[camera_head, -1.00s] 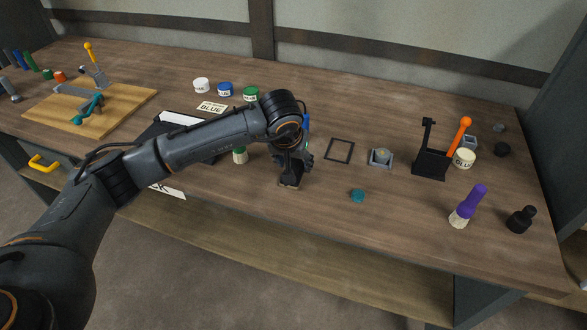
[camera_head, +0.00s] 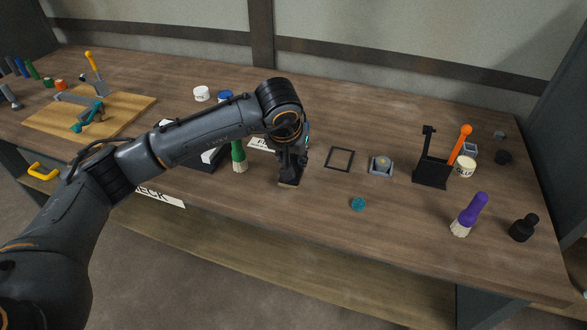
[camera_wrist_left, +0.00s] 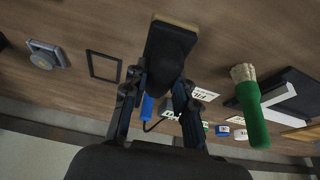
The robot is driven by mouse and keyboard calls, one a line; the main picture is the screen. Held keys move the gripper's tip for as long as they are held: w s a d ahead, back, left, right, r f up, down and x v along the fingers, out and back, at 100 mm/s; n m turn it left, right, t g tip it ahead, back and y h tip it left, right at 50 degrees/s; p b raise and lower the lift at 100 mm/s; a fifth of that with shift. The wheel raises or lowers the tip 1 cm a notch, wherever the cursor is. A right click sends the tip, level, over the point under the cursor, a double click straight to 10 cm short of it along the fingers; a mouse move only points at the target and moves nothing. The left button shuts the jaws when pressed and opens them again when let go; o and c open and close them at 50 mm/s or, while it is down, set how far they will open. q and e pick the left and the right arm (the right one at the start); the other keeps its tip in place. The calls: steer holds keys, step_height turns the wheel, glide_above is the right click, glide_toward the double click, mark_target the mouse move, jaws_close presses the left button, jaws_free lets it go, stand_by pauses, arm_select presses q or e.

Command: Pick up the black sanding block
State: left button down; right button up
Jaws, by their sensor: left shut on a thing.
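The black sanding block (camera_wrist_left: 170,45), with a tan pad along its edge, is between the fingers of my left gripper (camera_wrist_left: 158,88) in the left wrist view. In the head view my left gripper (camera_head: 290,163) points down over the middle of the workbench. It is shut on the block (camera_head: 291,179), whose tan lower edge shows at or just above the bench top; I cannot tell whether it touches. The gripper hides part of the block. My right gripper is not in view.
A green-handled brush (camera_head: 239,157) stands close left of the block. A thin black square frame (camera_head: 340,158), a grey square part (camera_head: 381,165) and a teal piece (camera_head: 358,204) lie to the right. Farther right are a black holder (camera_head: 432,168) and a purple brush (camera_head: 470,212).

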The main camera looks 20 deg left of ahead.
arm_select(q)
steer(key=s+r, duration=0.1)
steer(key=r, duration=0.1)
steer(key=s+r+b, duration=0.1)
steer(key=s+r, duration=0.1)
steer(key=shift+s+a, duration=0.1)
steer(key=shift+s, duration=0.2)
steer(key=s+r+b, duration=0.1)
steer(key=s+r, duration=0.4)
steer(key=s, duration=0.5)
steer(key=shift+a+b, duration=0.15)
steer(key=shift+b, duration=0.25)
